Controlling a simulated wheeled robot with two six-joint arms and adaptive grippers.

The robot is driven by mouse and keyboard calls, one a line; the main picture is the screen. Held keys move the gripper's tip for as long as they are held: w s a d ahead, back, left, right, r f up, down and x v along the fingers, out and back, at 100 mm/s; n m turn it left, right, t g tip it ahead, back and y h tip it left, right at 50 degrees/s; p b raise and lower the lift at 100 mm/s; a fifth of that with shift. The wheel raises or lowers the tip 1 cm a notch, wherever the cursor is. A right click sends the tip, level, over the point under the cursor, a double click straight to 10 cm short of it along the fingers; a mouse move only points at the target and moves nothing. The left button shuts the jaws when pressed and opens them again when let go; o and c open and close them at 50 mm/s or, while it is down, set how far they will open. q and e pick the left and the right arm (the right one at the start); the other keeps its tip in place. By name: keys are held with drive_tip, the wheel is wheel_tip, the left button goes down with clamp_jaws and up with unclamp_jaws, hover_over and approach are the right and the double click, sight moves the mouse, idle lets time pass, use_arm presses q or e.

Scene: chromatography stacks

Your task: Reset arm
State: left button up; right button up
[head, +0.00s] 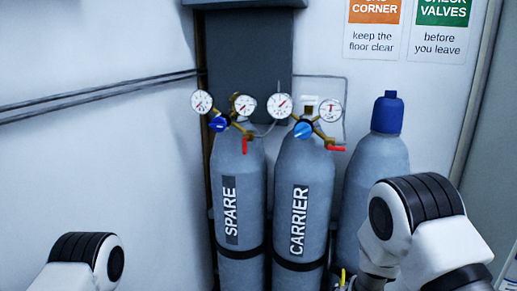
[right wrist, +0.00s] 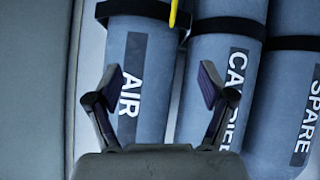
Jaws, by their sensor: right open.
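My right gripper (right wrist: 161,85) is open in the right wrist view, its two fingers spread in front of the AIR cylinder (right wrist: 150,55), with nothing between them. I cannot tell how far it is from the cylinder. In the head view my right arm (head: 425,225) comes in at the lower right and covers the lower part of the blue-capped cylinder (head: 372,165). My left arm (head: 85,262) shows only a link at the lower left; its gripper is out of view.
SPARE (head: 240,200) and CARRIER (head: 303,195) cylinders stand strapped against the wall, with gauges (head: 245,105) and red-handled regulators on top. A yellow piece (right wrist: 173,12) shows near the AIR cylinder's strap. Pipes (head: 100,95) run along the left wall. Signs (head: 374,30) hang upper right.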

drive_tip(key=s+d+f+g, duration=0.1)
drive_tip(key=s+f+g, duration=0.2)
drive_tip(key=s+f, duration=0.9)
drive_tip(key=s+a+f+g+y, duration=0.1)
drive_tip(key=s+g+y, duration=0.1)
drive_tip(key=s, duration=1.1)
drive_tip(key=s+a+f+n+g+y, duration=0.1)
drive_tip(key=s+g, duration=0.4)
drive_tip(key=s, duration=0.8)
drive_tip(key=shift+s+a+f+n+y, duration=0.35)
drive_tip(key=shift+a+f+y, duration=0.15)
drive_tip(key=shift+a+f, duration=0.25)
drive_tip(key=shift+d, duration=0.1)
